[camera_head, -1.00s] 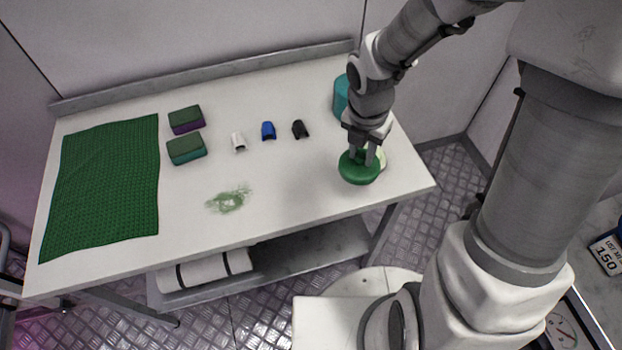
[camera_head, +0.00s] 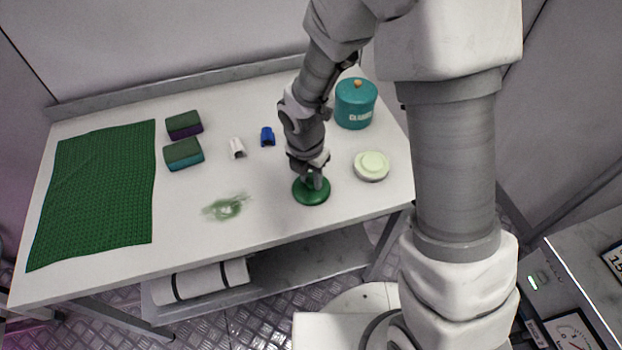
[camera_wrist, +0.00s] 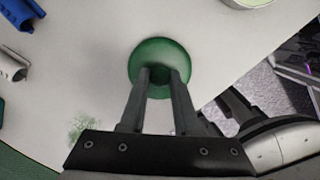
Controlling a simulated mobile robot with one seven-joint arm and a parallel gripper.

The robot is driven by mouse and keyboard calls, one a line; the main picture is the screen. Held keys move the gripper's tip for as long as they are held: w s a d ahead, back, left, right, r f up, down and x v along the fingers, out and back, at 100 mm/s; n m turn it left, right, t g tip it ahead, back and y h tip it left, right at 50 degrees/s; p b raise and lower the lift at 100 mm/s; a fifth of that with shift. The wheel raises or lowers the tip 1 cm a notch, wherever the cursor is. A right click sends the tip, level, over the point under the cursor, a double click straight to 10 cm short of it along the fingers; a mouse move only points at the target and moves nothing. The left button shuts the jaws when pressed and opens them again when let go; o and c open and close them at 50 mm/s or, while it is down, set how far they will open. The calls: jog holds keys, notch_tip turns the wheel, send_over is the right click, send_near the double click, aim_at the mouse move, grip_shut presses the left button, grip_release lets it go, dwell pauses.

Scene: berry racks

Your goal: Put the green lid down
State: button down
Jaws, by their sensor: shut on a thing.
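The green lid (camera_head: 311,196) is round and sits at or just above the white table top, right of the green smear; I cannot tell if it touches. My gripper (camera_head: 314,180) points down at it and is shut on its middle. The wrist view shows the lid (camera_wrist: 160,52) beyond both fingers, with the fingertips of my gripper (camera_wrist: 161,76) closed around its centre knob, which they mostly hide.
A pale round container (camera_head: 371,166) stands right of the lid, with a teal canister (camera_head: 355,104) behind it. Two sponges (camera_head: 183,153), a white clip (camera_head: 237,148), a blue clip (camera_head: 267,137) and a green mat (camera_head: 95,195) lie left. A green smear (camera_head: 226,207) marks the table.

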aim_at(308, 191)
jog(key=shift+f, duration=0.35)
jog(key=c, duration=0.6)
grip_release()
jog(key=shift+c, duration=0.2)
jog(key=s+d+r+m+t+p, duration=0.15)
jog(key=r+m, duration=0.25)
jog(key=r, duration=0.6)
jog(key=s+d+r+m+g+p, duration=0.1)
jog(key=d+r+m, duration=0.2)
jog(key=r, duration=0.6)
jog(key=s+d+r+m+t, duration=0.4)
jog(key=s+d+r+m, duration=0.6)
jog(key=m, duration=1.2)
jog(key=shift+s+d+r+m+y, duration=0.15)
jog(key=shift+s+r+m+y, duration=0.2)
jog(key=shift+s+r, duration=0.4)
